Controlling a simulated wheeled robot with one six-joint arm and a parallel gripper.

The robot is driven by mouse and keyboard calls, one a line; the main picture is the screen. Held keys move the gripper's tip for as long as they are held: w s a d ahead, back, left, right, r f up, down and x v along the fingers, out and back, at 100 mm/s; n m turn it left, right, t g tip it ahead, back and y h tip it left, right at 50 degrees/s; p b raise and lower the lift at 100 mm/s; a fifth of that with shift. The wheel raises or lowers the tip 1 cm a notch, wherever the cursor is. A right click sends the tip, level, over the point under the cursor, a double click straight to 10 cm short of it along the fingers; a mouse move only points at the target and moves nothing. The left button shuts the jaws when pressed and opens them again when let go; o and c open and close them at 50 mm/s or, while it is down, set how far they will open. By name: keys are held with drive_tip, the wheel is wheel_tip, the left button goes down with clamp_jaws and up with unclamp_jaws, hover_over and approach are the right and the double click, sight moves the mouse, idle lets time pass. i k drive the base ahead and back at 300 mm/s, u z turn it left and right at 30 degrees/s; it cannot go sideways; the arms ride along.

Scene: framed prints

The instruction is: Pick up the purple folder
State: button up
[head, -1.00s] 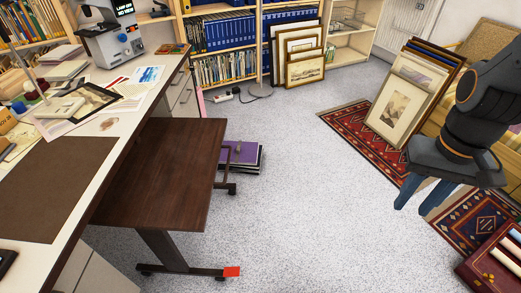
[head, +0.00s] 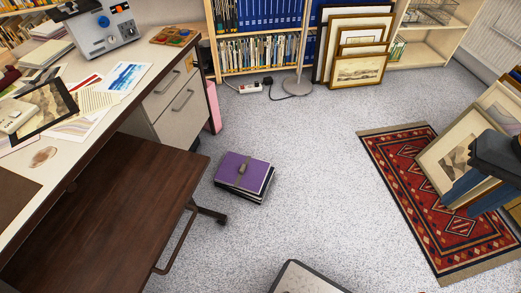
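The purple folder (head: 237,172) lies flat on top of a small stack on the grey speckled floor, right of the dark wooden table. A grey-brown strap with a small dark lump crosses it. Beneath it are a white and a dark item (head: 262,189). My gripper (head: 467,200) is at the right edge, far from the folder, in front of a framed print. Its two blue fingers are apart with nothing seen between them.
The dark wooden table (head: 115,210) and its castor stand left of the stack. Shelves and leaning frames (head: 358,70) line the back, with a lamp base (head: 298,86) and power strip (head: 250,88) before them. A red rug (head: 440,190) lies right. Floor between is clear.

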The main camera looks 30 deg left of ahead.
sight(249, 174)
drive_tip(key=i, duration=2.3)
drive_tip(key=u, duration=3.8)
